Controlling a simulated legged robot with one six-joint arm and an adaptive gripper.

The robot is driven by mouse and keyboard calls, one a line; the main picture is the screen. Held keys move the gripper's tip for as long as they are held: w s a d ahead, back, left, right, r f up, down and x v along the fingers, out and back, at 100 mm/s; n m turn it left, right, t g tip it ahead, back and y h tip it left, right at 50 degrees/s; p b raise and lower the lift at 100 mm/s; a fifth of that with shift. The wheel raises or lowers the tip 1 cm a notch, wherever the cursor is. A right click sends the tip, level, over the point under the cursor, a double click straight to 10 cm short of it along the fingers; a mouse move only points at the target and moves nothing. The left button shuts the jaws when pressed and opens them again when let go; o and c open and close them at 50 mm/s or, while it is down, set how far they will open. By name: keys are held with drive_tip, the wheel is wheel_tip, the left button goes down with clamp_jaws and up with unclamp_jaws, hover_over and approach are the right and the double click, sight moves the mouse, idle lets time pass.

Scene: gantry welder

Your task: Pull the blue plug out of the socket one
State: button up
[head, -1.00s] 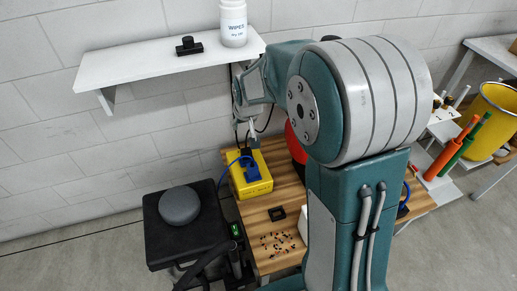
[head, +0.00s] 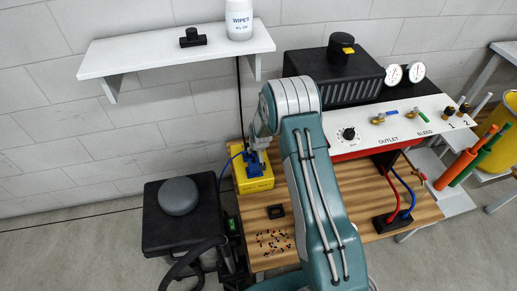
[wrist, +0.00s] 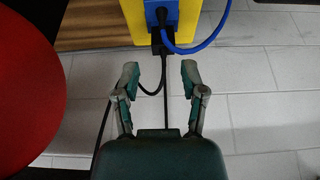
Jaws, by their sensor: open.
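A yellow box (head: 246,182) stands on the wooden bench by the wall. A blue plug (head: 253,166) with a blue cable is on it. In the wrist view the blue plug (wrist: 160,14) shows at the top edge, on the yellow box (wrist: 136,22), partly cut off. A black plug (wrist: 159,40) with a black cable is just below it. My gripper (wrist: 159,80) is open and empty, its fingers apart, below the plugs in that picture. In the head view my gripper (head: 256,153) is over the box, partly hidden. No socket number is readable on the box.
A white panel (head: 370,139) marked 1 and 2 is at the right. A black block (head: 393,220) with red and blue leads sits on the bench (head: 345,225). A shelf (head: 170,50) is above the box. A red round thing (wrist: 25,90) fills the wrist view's left.

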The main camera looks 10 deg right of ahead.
sight(254, 157)
drive_tip(key=x, duration=0.9)
drive_tip(key=shift+f, duration=0.3)
drive_tip(key=shift+w+a+f, duration=0.15)
drive_tip(key=shift+a, duration=0.1)
clamp_jaws()
drive_tip(key=shift+r, duration=2.55)
drive_tip(key=shift+r, duration=0.35)
